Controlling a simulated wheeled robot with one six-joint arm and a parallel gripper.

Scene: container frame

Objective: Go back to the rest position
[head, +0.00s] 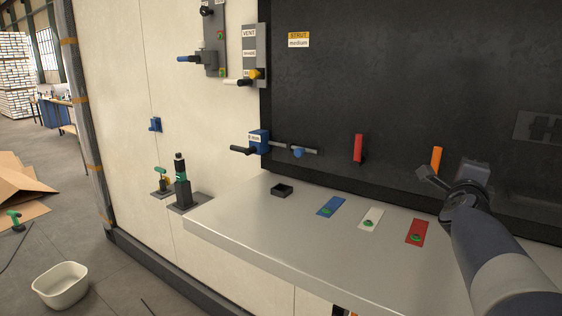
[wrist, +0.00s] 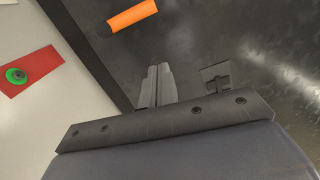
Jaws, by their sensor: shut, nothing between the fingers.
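My gripper (head: 428,181) is at the right of the head view, held above the back of the metal shelf and in front of the dark panel. Its fingers are shut with nothing between them. In the wrist view the shut fingers (wrist: 157,72) point toward the dark panel, below the orange handle (wrist: 132,15). The gripper is apart from that handle, which also shows in the head view (head: 436,159) just behind and above the fingers.
The metal shelf (head: 260,225) carries a small black tray (head: 282,190) and blue (head: 331,206), white (head: 371,219) and red (head: 416,232) plates. A red handle (head: 358,148) stands on the panel. Valve levers (head: 240,82) stick out at left. A white tub (head: 61,285) is on the floor.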

